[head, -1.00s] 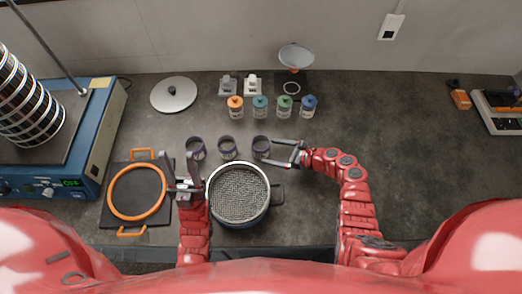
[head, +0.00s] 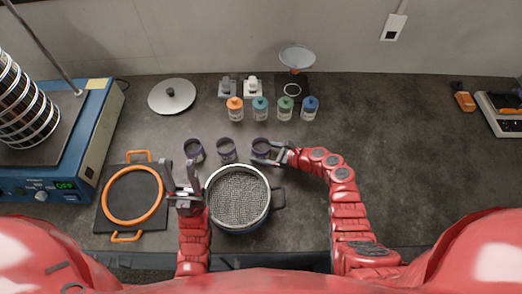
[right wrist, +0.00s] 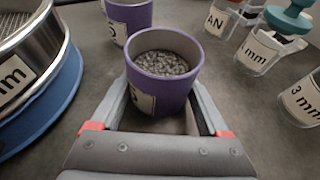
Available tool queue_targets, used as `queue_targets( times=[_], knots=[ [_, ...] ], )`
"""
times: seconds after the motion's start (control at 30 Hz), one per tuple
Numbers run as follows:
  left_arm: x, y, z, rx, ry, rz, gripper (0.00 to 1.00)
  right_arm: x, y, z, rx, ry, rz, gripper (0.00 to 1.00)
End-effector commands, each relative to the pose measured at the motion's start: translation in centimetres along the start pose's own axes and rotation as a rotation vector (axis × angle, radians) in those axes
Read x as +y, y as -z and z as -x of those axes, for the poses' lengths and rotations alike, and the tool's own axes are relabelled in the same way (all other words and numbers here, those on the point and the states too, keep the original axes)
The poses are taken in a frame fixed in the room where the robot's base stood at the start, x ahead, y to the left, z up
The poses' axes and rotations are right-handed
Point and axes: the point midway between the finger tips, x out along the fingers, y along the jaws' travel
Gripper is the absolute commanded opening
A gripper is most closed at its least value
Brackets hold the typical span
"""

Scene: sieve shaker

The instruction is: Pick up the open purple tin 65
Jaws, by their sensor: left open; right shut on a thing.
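Three open purple tins stand in a row in the head view: left (head: 194,150), middle (head: 227,150) and right (head: 260,144). My right gripper (head: 265,155) is shut on the right tin, its fingers on either side. In the right wrist view this tin (right wrist: 160,97) is upright and full of grey grains; its label is turned aside and I cannot read its number. Whether it touches the bench I cannot tell. My left gripper (head: 181,176) is open and empty, beside the sieve's left rim.
A mesh sieve (head: 238,194) with a blue base stands left of my right gripper. Several lidded jars (head: 260,108) stand behind the tins. An orange ring (head: 111,211) on a dark plate lies left. The shaker (head: 70,150) stands far left.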

Motion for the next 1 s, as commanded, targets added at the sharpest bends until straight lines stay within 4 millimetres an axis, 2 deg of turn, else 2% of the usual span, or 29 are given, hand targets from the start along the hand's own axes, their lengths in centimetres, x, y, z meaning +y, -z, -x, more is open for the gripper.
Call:
queue_targets(
  times=[0.03, 0.07, 0.1, 0.47, 0.67, 1.0],
  knots=[
    [0.0, 0.0, 0.0, 0.0, 0.0, 0.0, 0.5, 0.0, 0.1, 0.0, 0.001, 0.0, 0.0, 0.23],
    [0.0, 0.0, 0.0, 0.0, 0.0, 0.0, 0.5, 0.0, 0.1, 0.0, 0.001, 0.0, 0.0, 0.17],
    [0.0, 0.0, 0.0, 0.0, 0.0, 0.0, 0.5, 0.0, 0.0, 0.0, 0.0, 0.0, 0.0, 0.16],
    [0.0, 0.0, -0.1, 0.0, 0.0, 0.0, 0.5, 0.0, -0.6, 0.3, 0.0, 0.0, 0.001, 0.16],
    [0.0, 0.1, -0.4, 0.0, 0.0, 0.0, 0.5, 0.0, -3.0, 1.3, 0.0, -0.001, 0.005, 0.16],
    [0.0, 0.0, -0.3, 0.0, 0.0, 0.0, 0.5, -0.1, -8.1, 3.4, -0.003, 0.002, 0.005, 0.16]
  ],
)
